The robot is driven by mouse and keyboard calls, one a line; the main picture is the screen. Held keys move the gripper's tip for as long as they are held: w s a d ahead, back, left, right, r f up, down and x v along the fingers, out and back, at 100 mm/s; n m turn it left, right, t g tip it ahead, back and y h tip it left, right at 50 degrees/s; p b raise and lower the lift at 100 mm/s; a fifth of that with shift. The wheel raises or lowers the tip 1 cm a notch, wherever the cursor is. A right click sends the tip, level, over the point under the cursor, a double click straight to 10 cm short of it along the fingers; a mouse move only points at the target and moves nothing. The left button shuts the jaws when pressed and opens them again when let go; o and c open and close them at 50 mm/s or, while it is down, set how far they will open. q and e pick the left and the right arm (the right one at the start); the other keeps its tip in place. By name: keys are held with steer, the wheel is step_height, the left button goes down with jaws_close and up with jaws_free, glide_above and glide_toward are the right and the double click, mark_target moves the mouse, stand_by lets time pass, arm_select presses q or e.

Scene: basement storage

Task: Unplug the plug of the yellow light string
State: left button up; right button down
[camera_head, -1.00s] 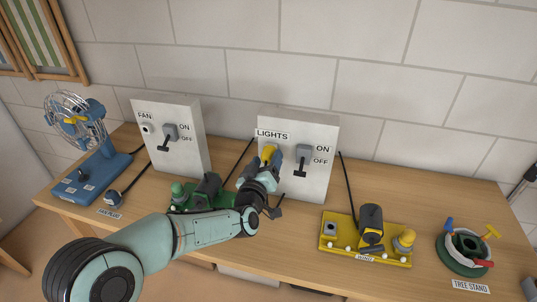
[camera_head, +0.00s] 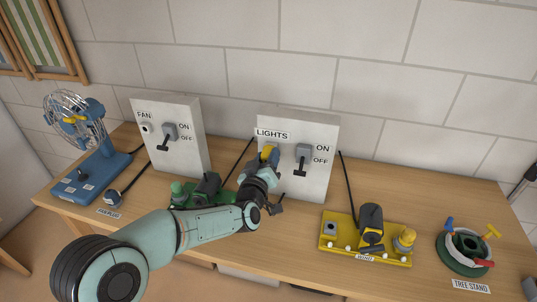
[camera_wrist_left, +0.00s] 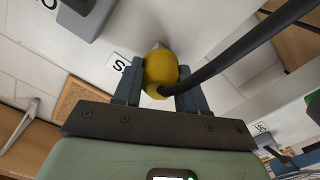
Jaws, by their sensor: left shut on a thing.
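The yellow plug (camera_head: 268,154) is at the left part of the white LIGHTS panel (camera_head: 310,185). It also shows in the left wrist view (camera_wrist_left: 160,75), with a thick black cable leaving it to the upper right. My left gripper (camera_head: 266,162) is shut on the plug, one finger on each side. Whether the plug is seated in the panel's socket or just clear of it is hidden. My right gripper is out of view.
The LIGHTS lever (camera_head: 301,166) is right of the plug and points down. A FAN panel (camera_head: 190,138) and a blue fan (camera_head: 94,165) stand at left. A green board (camera_head: 203,193) lies partly behind my arm. A tree stand (camera_head: 463,264) is at far right.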

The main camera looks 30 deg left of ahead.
arm_select(q)
steer(key=shift+s+d+b, duration=0.15)
steer(key=shift+s+b, duration=0.2)
steer(key=shift+s, duration=0.35)
steer(key=shift+b+v, duration=0.4)
steer(key=shift+v, duration=0.75)
